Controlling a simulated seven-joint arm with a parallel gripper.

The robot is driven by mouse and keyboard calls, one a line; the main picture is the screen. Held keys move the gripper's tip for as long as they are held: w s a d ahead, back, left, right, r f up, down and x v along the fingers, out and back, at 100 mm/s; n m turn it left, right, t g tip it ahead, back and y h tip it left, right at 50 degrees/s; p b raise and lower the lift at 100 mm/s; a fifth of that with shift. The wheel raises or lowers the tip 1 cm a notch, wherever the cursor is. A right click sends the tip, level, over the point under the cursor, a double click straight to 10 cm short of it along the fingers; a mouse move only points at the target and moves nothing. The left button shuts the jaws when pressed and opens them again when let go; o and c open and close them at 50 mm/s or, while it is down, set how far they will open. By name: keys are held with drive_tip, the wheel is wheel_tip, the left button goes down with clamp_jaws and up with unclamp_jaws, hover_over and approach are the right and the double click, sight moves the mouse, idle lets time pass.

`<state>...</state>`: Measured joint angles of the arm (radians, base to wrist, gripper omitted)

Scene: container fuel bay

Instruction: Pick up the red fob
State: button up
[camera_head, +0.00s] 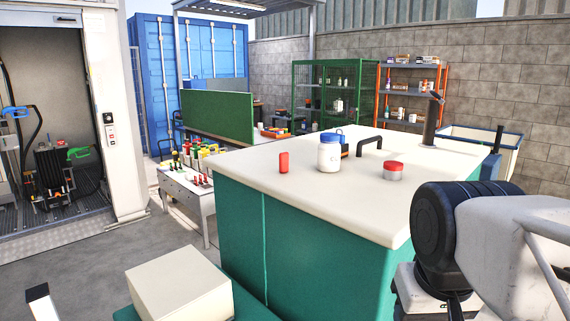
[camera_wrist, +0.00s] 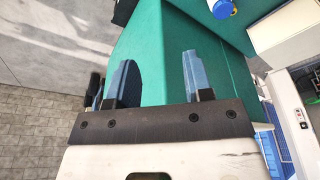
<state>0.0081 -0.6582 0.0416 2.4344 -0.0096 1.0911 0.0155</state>
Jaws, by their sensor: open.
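A small red upright piece, which looks like the red fob (camera_head: 283,162), stands on the pale top of the green counter (camera_head: 345,205), near its left edge in the head view. A white jar with a blue lid (camera_head: 329,153) stands just right of it, apart from it. My gripper (camera_wrist: 157,68) shows in the wrist view with its two blue fingers spread and nothing between them. Behind the fingers is a green panel. The red fob does not show in the wrist view, and the gripper is apart from it.
A red-lidded tin (camera_head: 393,171), a black handle (camera_head: 369,145) and a dark post (camera_head: 433,120) stand on the counter. The front of the top is clear. A side table (camera_head: 190,190) with several small items is at the left. A pale box (camera_head: 180,285) is in the foreground.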

drive_tip(key=w+r+v, duration=0.1)
drive_tip(key=w+v, duration=0.2)
drive_tip(key=v, duration=1.2)
drive_tip(key=n+t+h, duration=0.6)
drive_tip(key=n+h, duration=0.5)
drive_tip(key=n, duration=1.5)
hover_over(280, 153)
drive_tip(key=s+a, duration=0.2)
drive_tip(key=a, duration=0.2)
drive_tip(key=f, duration=0.5)
drive_tip(key=shift+d, duration=0.35)
drive_tip(key=shift+f, duration=0.25)
